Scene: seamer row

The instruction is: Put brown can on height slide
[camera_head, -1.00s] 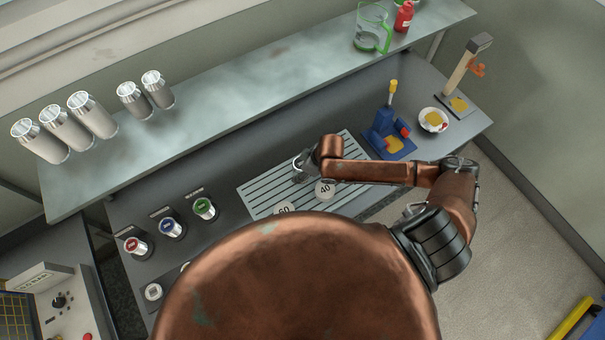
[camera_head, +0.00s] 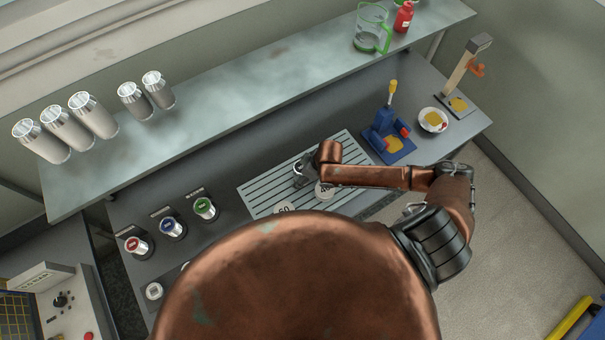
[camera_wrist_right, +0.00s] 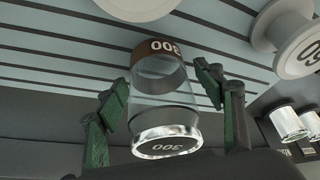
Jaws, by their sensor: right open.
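In the right wrist view a can (camera_wrist_right: 163,95) with a brown band marked 300 and a shiny lower end stands between the fingers of my right gripper (camera_wrist_right: 162,112). The green-padded fingers are open on both sides of it, apparently apart from it. In the head view the can is mostly hidden near my right gripper (camera_head: 301,176), over the slatted rack. A stand with an upright post and orange clamp (camera_head: 468,75) is at the far right; I cannot tell for sure that it is the height slide. My left gripper is not in view.
White spool-like pieces (camera_head: 284,207) sit on the slatted rack (camera_head: 262,190). A blue device (camera_head: 388,137) and a white dish (camera_head: 433,120) stand to the right. Silver cans (camera_head: 92,115) line the upper shelf (camera_head: 240,92). Red, blue and green-topped cans (camera_head: 172,228) stand at left.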

